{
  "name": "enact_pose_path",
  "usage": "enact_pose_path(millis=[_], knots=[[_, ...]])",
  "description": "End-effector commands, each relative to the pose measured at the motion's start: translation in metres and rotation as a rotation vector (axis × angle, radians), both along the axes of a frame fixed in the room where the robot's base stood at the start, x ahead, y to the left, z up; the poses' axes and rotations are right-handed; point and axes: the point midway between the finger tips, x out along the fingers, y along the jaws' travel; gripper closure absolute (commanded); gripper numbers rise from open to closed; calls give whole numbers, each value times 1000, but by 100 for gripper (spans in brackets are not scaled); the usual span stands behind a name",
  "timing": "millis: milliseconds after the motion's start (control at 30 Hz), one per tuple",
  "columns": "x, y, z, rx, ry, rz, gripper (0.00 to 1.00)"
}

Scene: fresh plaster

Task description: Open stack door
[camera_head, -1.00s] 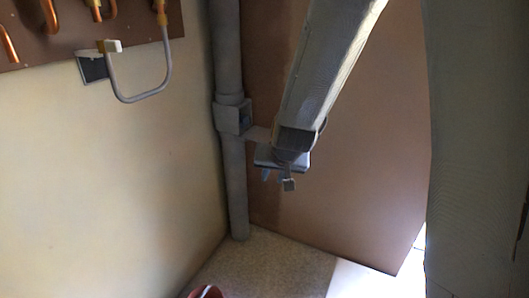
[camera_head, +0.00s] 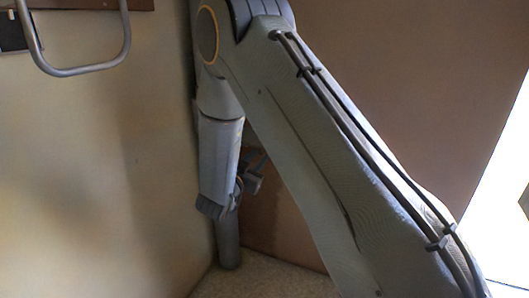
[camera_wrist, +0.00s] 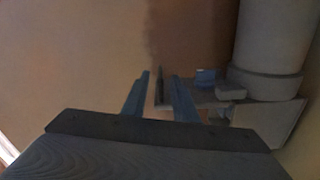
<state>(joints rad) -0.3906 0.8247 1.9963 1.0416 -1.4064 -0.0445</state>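The grey vertical stack pipe (camera_wrist: 275,35) stands at the right of the wrist view, with a wide collar. A box-like fitting (camera_wrist: 268,118) sits on it below the collar. A flat grey piece, seemingly the stack door (camera_wrist: 195,97), reaches left from the fitting and ends in a thin upright edge. My gripper (camera_wrist: 160,85) is open, its two blue fingers on either side of that edge. I cannot tell whether they touch it. In the head view, only the pipe's lower end (camera_head: 229,247) shows clearly; my arm hides the fitting and most of my gripper.
A brown panel (camera_head: 400,70) stands behind my arm on the right. A cream wall (camera_head: 90,170) is close on the left, with a bent grey pipe (camera_head: 84,70) at its top. The speckled floor (camera_head: 265,280) shows below. Bright light enters at far right.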

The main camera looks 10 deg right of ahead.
Motion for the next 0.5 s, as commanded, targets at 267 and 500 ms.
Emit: enact_pose_path(millis=[267,500], knots=[[35,-26,0,1,0,-1,74],[51,-39,0,2,1,-1,74]])
